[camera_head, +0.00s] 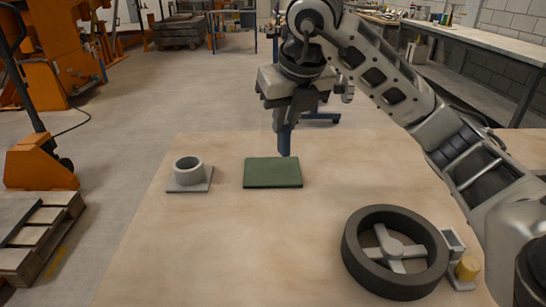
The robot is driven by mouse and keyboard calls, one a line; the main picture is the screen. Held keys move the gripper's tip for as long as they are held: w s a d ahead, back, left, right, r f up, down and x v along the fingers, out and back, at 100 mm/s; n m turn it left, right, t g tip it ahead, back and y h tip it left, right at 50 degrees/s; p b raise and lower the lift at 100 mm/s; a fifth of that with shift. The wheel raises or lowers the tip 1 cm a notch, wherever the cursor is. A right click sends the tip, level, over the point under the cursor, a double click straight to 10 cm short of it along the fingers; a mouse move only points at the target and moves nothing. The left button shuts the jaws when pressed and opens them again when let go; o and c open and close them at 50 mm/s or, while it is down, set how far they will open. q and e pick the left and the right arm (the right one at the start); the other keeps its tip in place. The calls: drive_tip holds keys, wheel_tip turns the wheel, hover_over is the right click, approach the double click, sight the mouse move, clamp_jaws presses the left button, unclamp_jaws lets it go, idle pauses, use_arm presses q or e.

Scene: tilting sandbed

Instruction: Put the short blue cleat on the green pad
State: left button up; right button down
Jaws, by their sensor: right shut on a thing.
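The short blue cleat (284,141) is in the head view, held upright in my right gripper (284,124). The gripper is shut on its upper part, and the lower end points down. The green pad (272,173) lies flat on the sand-coloured bed. The cleat's lower end shows just above the pad's far edge in the picture. It looks apart from the pad, but its exact height is hard to tell. My left gripper is not in view.
A grey ring on a square plate (190,176) stands left of the pad. A dark wheel with a grey hub (364,259) lies at the front right, beside a grey bracket with a yellow cylinder (467,268). The bed (229,239) is clear between them.

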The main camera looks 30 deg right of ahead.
drive_tip(key=shift+w+d+f, duration=0.7)
drive_tip(key=shift+w+f, duration=1)
drive_tip(key=shift+f, duration=0.25)
drive_tip(key=shift+w+d+f, duration=0.7)
drive_tip(key=shift+w+f, duration=1)
drive_tip(key=shift+f, duration=0.3)
drive_tip(key=shift+w+d+f, duration=0.7)
drive_tip(key=shift+w+f, duration=1)
drive_tip(key=shift+f, duration=0.25)
drive_tip(key=shift+f, duration=0.15)
drive_tip(key=c, duration=1.4)
unclamp_jaws()
drive_tip(key=v, duration=1.2)
drive_tip(key=shift+r+p, duration=0.25)
drive_tip(key=shift+p, duration=0.2)
